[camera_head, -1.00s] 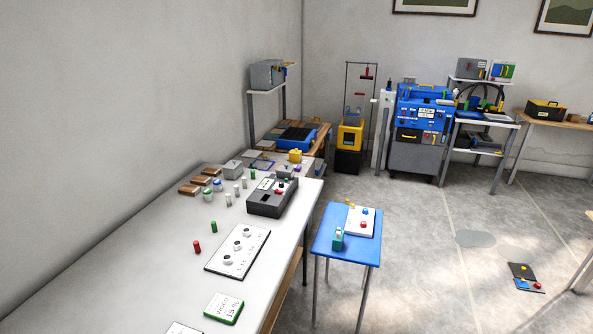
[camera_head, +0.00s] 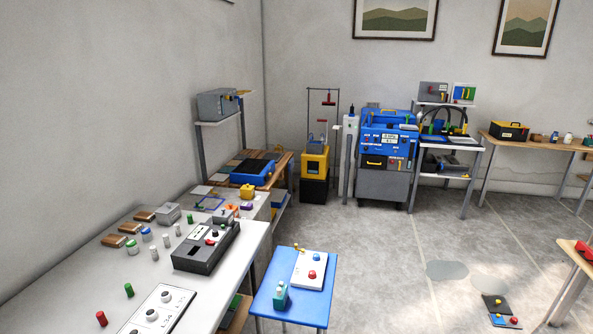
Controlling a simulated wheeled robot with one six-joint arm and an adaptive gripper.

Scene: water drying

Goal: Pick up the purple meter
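A small purple item (camera_head: 246,206), possibly the purple meter, lies at the far end of the long white table (camera_head: 75,290). It is too small to make out clearly. An orange item (camera_head: 232,209) lies just left of it and a yellow item (camera_head: 247,190) stands behind it. My gripper is not in view, so I cannot see its fingers or whether it holds anything.
A dark grey instrument (camera_head: 207,246) stands on the white table, nearer than the purple item. A blue side table (camera_head: 293,303) stands to its right. Grey floor (camera_head: 380,265) is open beyond and right of it. A blue machine (camera_head: 388,140) stands at the back.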

